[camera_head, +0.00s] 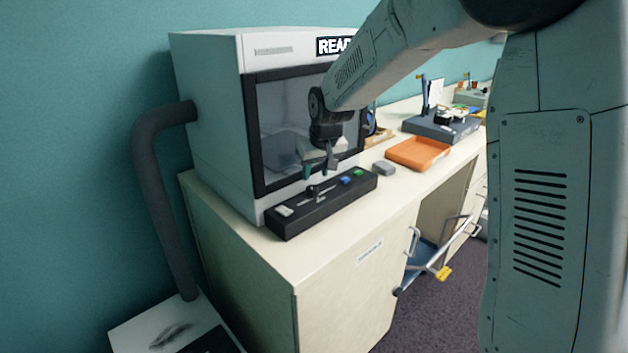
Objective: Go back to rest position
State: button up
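My arm reaches in from the upper right, in front of a white machine (208,120). My gripper (319,172) points down just above a black control panel (310,215) at the machine's foot. Its two fingers stand apart, and I see nothing held between them. The panel carries a light switch (285,211), a lever or slider (314,191), a blue button (345,181) and a green button (358,173). I cannot tell whether a fingertip touches the panel.
The machine has a dark-framed window (275,130) close behind my gripper. An orange tray (418,152) and a small grey block (383,168) lie on the counter (330,240) to the right. A grey pipe (160,190) runs down the machine's left side.

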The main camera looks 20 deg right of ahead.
jog(key=shift+s+r, duration=0.2)
jog(key=shift+r, duration=0.35)
jog(key=s+d+r+g, duration=0.1)
jog(key=s+r, duration=0.2)
jog(key=s, duration=1.7)
jog(key=s+d+r+m+g, duration=0.1)
jog(key=s+d+r+g, duration=0.1)
jog(key=s, duration=1.8)
jog(key=shift+s+r, duration=0.4)
jog(key=shift+r, duration=0.1)
